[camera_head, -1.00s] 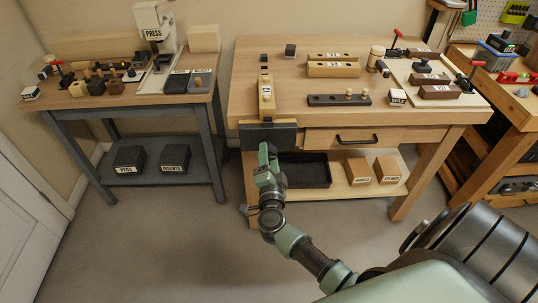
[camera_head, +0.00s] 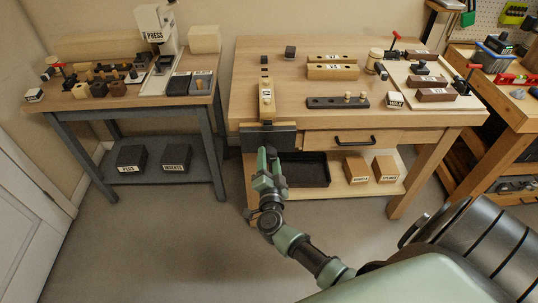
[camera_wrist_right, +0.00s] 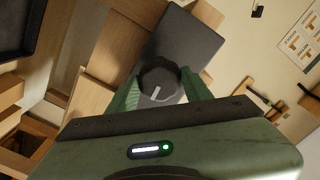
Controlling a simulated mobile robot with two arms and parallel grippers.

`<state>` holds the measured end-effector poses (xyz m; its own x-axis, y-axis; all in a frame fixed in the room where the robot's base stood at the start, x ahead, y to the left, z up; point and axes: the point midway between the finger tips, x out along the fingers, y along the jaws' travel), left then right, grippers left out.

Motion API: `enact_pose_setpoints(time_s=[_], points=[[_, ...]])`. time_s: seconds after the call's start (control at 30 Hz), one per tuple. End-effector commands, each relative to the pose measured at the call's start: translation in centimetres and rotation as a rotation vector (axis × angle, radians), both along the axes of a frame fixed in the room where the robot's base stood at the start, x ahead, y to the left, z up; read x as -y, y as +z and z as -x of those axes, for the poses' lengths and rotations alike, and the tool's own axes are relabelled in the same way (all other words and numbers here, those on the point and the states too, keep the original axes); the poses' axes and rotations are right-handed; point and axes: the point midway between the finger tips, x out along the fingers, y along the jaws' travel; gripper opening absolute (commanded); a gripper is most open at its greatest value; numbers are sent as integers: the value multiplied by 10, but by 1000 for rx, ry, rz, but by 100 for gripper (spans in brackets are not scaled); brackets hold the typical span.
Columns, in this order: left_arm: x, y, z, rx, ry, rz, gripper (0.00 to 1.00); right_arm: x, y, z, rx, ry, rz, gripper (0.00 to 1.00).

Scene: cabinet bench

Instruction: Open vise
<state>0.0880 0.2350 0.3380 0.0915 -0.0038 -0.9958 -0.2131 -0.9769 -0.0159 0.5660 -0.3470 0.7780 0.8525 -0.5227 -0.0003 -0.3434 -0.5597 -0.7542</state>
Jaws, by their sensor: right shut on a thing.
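The vise sits at the left front edge of the middle bench, its dark front jaw plate (camera_head: 283,139) upright in front of the bench edge. My right gripper (camera_head: 268,156) is right in front of this plate. In the right wrist view the gripper (camera_wrist_right: 160,88) is shut on the vise's round dark knob (camera_wrist_right: 157,80), which carries a white mark. One green finger lies on each side of the knob. The dark jaw plate (camera_wrist_right: 185,40) is behind it. My left gripper is not in view.
A labelled wooden block (camera_head: 266,98) lies on the bench behind the vise. A drawer (camera_head: 330,141) is just right of the vise, above a shelf with a black tray (camera_head: 315,172). A grey-legged bench with a press (camera_head: 155,35) stands at the left. The floor in front is clear.

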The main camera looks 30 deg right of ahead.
Motion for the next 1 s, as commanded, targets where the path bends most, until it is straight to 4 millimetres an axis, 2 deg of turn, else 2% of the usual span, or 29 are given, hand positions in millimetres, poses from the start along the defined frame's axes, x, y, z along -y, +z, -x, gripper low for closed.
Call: enact_pose_setpoints(time_s=[0.27, 0.73, 1.0], points=[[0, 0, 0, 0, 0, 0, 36, 0, -1, 0, -3, -1, 1, 14], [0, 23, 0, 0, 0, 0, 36, -1, 1, 1, -96, 0, 147, 14], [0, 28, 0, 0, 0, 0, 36, -1, -1, 1, -127, 0, 201, 14]])
